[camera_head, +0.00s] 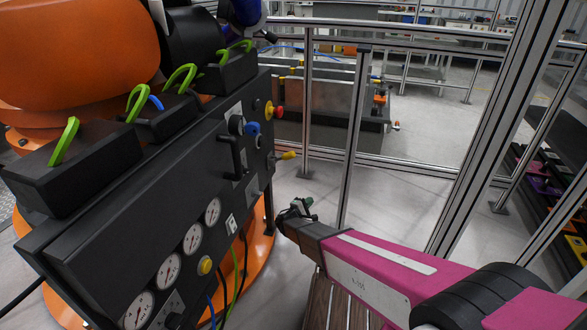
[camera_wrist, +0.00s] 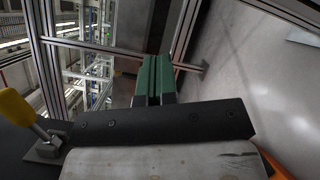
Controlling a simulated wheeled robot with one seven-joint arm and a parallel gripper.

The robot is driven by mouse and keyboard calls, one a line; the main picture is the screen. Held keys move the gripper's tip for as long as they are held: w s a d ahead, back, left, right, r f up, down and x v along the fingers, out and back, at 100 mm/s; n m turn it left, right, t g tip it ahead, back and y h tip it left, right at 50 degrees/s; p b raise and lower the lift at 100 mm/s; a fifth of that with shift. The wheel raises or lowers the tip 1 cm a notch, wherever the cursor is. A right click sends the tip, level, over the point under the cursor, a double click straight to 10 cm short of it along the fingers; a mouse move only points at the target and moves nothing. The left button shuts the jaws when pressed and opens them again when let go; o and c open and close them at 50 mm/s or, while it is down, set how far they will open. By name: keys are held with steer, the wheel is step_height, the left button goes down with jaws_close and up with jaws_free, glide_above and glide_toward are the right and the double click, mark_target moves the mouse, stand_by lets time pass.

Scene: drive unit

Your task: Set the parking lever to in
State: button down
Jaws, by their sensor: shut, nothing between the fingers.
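A lever with a yellow grip (camera_head: 285,155) sticks out to the right from the far end of the black control panel (camera_head: 120,230). I take it to be the parking lever, but no label on it is readable. In the wrist view its yellow grip (camera_wrist: 14,107) shows at the left edge, on a metal stem tilted up and left from a base plate. My gripper (camera_head: 300,205) is below and slightly right of the lever in the head view, apart from it. Its green fingers (camera_wrist: 153,80) are together and empty.
The panel also carries a black handle (camera_head: 237,155), a red knob (camera_head: 276,111), a blue knob (camera_head: 252,128) and several gauges (camera_head: 168,271). Metal fence posts (camera_head: 354,140) stand behind my gripper. Hoses hang below the panel. Open floor lies between panel and fence.

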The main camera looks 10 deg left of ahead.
mark_target(286, 157)
steer(key=s+a+f+m+g+y, duration=0.1)
steer(key=a+f+m+g+y, duration=0.1)
steer(key=f+m+g+y, duration=0.3)
steer(key=a+f+m+y, duration=0.2)
steer(key=f, duration=0.4)
steer(key=s+a+f+m+g+y, duration=0.1)
steer(key=s+a+m+g+y, duration=0.15)
steer(key=a+m+y, duration=0.5)
step_height(286, 157, up, 8)
steer(key=a+m+t+y, duration=0.2)
steer(key=m+t+y, duration=0.2)
steer(key=m+y, duration=0.5)
steer(key=d+r+m+t+h, duration=0.5)
steer(key=d+r+m+t, duration=0.55)
steer(key=m, duration=0.75)
steer(key=w+a+r, duration=0.5)
steer(key=w+r, duration=0.2)
steer(key=r, duration=0.3)
steer(key=shift+w+a+t, duration=0.3)
steer(key=shift+a, duration=0.1)
